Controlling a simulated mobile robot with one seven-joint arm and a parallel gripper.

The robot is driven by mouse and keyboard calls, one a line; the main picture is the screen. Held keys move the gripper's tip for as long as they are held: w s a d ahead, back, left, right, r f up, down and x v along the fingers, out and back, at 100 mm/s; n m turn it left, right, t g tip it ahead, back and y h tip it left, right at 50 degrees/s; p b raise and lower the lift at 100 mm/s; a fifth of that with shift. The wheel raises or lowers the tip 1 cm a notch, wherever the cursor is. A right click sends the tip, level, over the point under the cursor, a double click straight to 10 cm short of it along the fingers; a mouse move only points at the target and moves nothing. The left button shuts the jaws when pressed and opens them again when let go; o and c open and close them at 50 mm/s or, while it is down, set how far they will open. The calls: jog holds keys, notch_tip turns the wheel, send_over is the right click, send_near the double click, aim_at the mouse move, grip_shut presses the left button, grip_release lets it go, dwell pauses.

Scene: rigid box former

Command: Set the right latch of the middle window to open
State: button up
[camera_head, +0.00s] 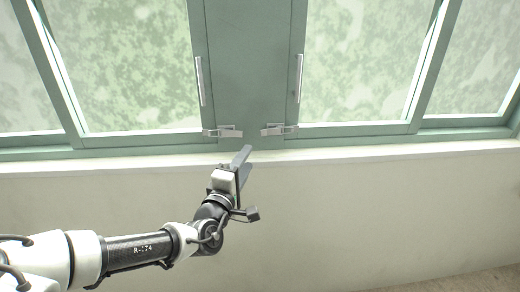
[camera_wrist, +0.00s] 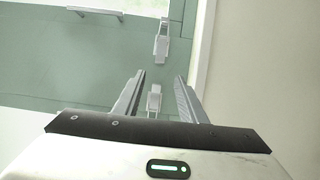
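Two small grey latches sit low on the green frame between two window panes. In the head view the left latch (camera_head: 222,131) and the right latch (camera_head: 279,129) both lie about level, their inner ends towards each other. The frames do not make clear which is the task's latch. My gripper (camera_head: 245,160) is below them, in front of the sill, pointing up and right. In the wrist view my gripper (camera_wrist: 155,92) has its fingers apart. The nearer latch (camera_wrist: 154,100) shows between them, the farther latch (camera_wrist: 161,42) beyond their tips; no contact is clear.
Upright bar handles stand at the pane edges, left (camera_head: 199,81) and right (camera_head: 299,78). A pale sill (camera_head: 370,153) runs below the windows, with a plain wall (camera_head: 380,215) under it. The space right of my gripper is clear.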

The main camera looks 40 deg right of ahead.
aim_at(263, 133)
jog(key=x, duration=1.3)
grip_shut()
jog(key=shift+s, duration=0.1)
